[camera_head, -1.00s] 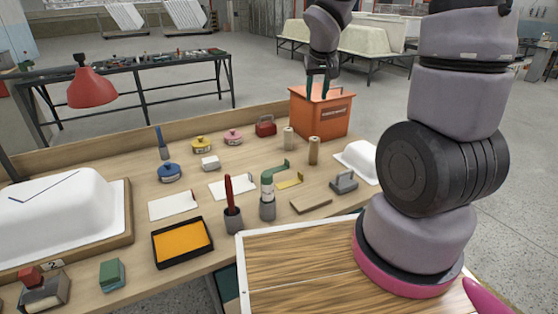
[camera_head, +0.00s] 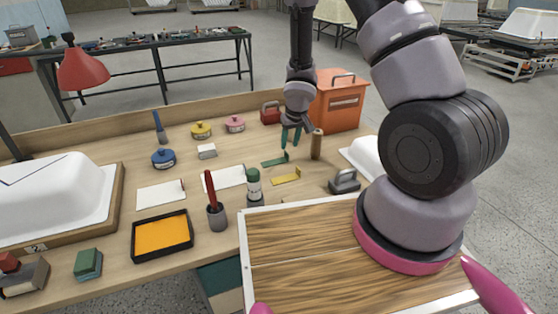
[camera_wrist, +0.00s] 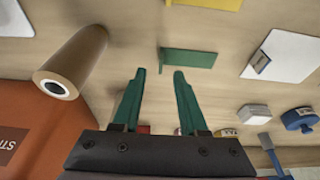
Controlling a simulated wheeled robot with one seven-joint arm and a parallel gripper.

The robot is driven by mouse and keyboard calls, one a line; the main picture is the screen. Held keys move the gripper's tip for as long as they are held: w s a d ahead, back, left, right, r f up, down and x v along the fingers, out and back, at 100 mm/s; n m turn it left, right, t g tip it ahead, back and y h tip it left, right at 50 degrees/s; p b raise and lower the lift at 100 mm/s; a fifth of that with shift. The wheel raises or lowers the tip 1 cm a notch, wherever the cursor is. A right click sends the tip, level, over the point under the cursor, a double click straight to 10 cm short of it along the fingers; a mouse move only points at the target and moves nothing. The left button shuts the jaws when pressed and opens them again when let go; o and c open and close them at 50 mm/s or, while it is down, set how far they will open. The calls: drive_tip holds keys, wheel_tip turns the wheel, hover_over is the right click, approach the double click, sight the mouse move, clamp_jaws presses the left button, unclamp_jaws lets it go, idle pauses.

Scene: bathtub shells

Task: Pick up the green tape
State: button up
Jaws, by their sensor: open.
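The green tape (camera_head: 274,161) is a flat green strip with a raised end, lying on the wooden bench. In the wrist view it appears as a green strip (camera_wrist: 190,59) just beyond the fingertips. My gripper (camera_head: 290,143) has green fingers and points down above the bench, just behind the tape in the head view. In the wrist view the fingers (camera_wrist: 160,72) are apart with nothing between them. The gripper looks apart from the tape, though the exact height is hard to tell.
A brown roll (camera_head: 316,145) stands close on the right, with an orange box (camera_head: 338,105) behind it. A yellow strip (camera_head: 286,177) and a white sheet (camera_head: 225,178) lie near the tape. A green-topped bottle (camera_head: 254,188) and a red-handled tool (camera_head: 211,190) stand in front.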

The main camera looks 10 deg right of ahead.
sight(287, 153)
drive_tip(key=shift+x, duration=2.8)
drive_tip(key=shift+w+a, duration=0.1)
drive_tip(key=shift+w, duration=0.1)
clamp_jaws()
